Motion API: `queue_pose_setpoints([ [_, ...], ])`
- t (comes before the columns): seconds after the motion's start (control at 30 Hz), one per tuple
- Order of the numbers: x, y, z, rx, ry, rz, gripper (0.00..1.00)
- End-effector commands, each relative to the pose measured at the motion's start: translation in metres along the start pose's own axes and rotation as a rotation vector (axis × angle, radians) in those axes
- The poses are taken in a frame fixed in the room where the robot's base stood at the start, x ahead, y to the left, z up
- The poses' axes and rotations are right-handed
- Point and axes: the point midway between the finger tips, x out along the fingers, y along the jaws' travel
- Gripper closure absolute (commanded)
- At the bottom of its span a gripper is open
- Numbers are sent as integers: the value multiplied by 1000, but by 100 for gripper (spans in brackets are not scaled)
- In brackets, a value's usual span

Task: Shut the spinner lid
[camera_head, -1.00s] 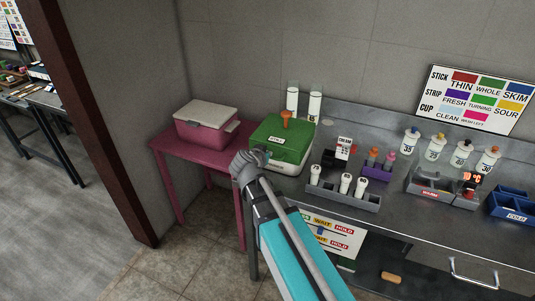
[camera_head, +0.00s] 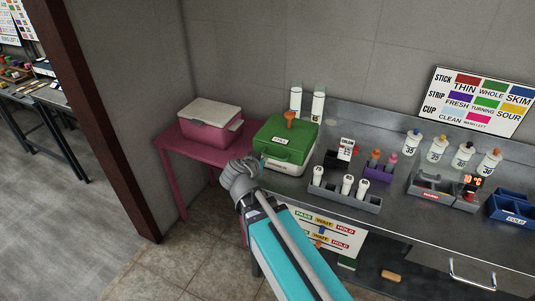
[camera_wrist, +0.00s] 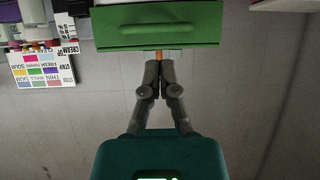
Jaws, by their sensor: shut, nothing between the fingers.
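The spinner is a box with a green lid (camera_head: 300,133) over a pale base (camera_head: 290,169), at the left end of the steel bench. An orange knob (camera_head: 290,117) stands on top, and a handle is on the lid's front. The lid looks down over the base; I cannot tell whether a small gap is left. My gripper (camera_head: 259,165) is at the spinner's front left; contact is unclear. In the wrist view, the green lid (camera_wrist: 150,36) spans the top, with the orange knob (camera_wrist: 170,54) partly hidden behind my shut, empty fingers (camera_wrist: 160,66).
A pink box with a white lid (camera_head: 210,112) stands on a pink table (camera_head: 180,143) left of the spinner. Two white bottles (camera_head: 318,104) stand behind it. A grey rack of white-capped vials (camera_head: 345,201) and a purple rack (camera_head: 378,174) are to its right.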

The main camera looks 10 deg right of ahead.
Motion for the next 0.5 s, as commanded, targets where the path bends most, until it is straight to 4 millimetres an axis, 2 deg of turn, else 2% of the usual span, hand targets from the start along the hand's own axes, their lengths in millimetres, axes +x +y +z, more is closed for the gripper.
queue_pose_setpoints([
  [0.2, -17, 0, 12, 0, 1, -1, 100],
  [0.5, -22, -1, 15, 0, 1, 0, 100],
])
